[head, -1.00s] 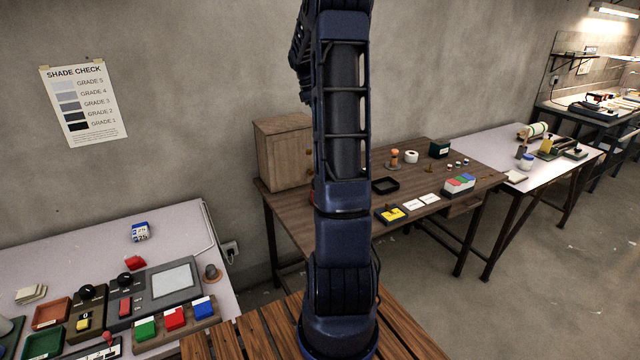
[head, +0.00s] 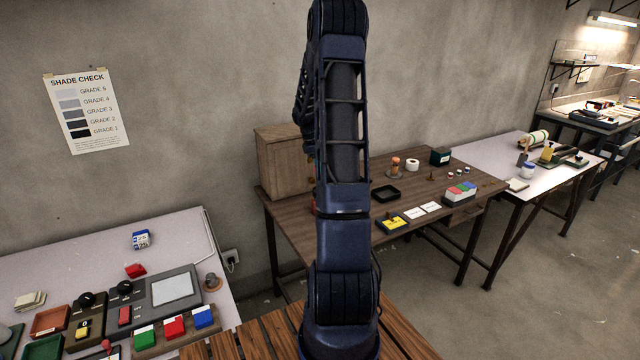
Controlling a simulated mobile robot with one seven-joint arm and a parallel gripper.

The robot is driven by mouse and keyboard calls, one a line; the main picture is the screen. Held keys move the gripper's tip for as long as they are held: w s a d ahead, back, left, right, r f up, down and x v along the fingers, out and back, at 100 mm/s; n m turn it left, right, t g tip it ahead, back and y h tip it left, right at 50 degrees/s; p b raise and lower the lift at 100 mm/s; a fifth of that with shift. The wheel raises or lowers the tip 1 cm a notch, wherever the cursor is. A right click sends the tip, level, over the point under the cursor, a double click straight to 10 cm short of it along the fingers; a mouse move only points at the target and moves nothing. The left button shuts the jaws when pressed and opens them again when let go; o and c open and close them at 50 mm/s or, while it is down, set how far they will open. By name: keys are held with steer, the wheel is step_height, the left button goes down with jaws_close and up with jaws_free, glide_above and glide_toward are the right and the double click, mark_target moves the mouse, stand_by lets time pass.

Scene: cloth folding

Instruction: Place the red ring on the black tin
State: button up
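I cannot make out a red ring or a tin for certain. A black, open, square tray-like thing (head: 386,193) lies on the brown wooden table, right of my arm. A dark box with a pale label (head: 440,156) stands at the back of that table. A small red-orange patch shows at the left edge of my arm over the same table, mostly hidden. My blue arm rises through the middle of the head view and hides part of the table. My gripper is not in view.
The brown table (head: 290,218) also bears a wooden cabinet (head: 284,164), a white roll (head: 412,165), and a box with coloured tops (head: 460,193). The left bench (head: 90,240) holds red, green and blue blocks and a control panel. A white table (head: 490,153) stands at right.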

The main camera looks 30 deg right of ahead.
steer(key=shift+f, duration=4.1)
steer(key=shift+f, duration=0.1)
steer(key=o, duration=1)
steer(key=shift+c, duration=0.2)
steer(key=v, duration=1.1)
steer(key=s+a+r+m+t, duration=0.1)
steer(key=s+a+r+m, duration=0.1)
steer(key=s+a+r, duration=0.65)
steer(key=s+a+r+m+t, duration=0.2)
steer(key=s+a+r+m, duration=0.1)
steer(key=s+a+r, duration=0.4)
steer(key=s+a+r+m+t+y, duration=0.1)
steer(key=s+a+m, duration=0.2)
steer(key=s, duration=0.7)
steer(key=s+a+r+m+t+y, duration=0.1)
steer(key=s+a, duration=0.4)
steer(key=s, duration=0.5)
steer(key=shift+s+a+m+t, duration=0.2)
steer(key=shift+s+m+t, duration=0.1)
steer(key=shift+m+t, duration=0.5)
